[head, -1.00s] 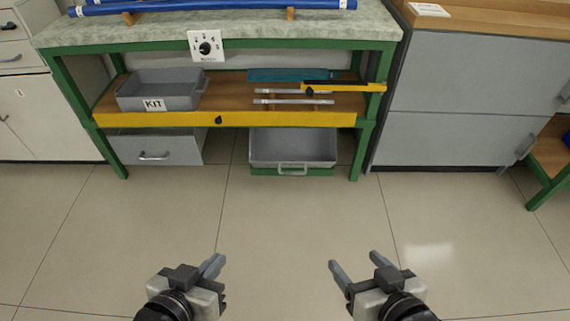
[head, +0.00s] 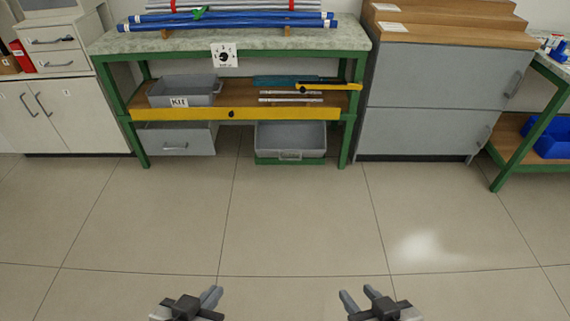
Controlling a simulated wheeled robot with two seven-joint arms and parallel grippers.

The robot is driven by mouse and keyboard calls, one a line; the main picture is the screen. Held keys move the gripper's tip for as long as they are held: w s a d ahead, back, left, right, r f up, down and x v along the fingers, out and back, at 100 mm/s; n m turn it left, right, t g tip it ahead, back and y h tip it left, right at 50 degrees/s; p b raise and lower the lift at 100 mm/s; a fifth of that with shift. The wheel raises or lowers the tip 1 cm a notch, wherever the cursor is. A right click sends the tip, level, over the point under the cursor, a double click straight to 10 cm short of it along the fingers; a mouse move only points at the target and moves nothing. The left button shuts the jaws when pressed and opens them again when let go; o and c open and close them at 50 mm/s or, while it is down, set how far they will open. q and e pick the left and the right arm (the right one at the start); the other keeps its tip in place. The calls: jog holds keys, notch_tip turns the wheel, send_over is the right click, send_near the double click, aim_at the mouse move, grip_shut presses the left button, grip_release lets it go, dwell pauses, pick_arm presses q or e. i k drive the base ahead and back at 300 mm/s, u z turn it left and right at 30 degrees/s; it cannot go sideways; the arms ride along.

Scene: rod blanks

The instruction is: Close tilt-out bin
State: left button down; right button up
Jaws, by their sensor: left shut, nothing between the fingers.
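An open-topped grey bin (head: 290,135) with a front handle (head: 290,155) sits low under the green-framed bench, right of centre, above a green base (head: 268,161). Its inside shows, so it looks open; I cannot tell its exact tilt. My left gripper (head: 212,297) is at the bottom edge, shut and empty, with its fingers close together. My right gripper (head: 360,298) is at the bottom edge, open and empty, with its fingers apart. Both are over the floor, well short of the bench and touching nothing.
A grey drawer (head: 175,140) is beside the bin. Above it, a yellow-edged shelf (head: 180,114) holds a KIT tray (head: 185,90) and rods. Blue rods (head: 230,22) lie on the bench top. A grey cabinet (head: 415,130) stands right. The tiled floor (head: 290,220) in front is clear.

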aim_at(285, 140)
jog(key=z, duration=0.75)
jog(key=i, duration=0.75)
jog(key=z, duration=0.65)
jog(key=i, duration=1.2)
jog(key=u, duration=1.25)
jog(key=i, duration=0.8)
jog(key=u, duration=0.8)
jog(key=i, duration=0.5)
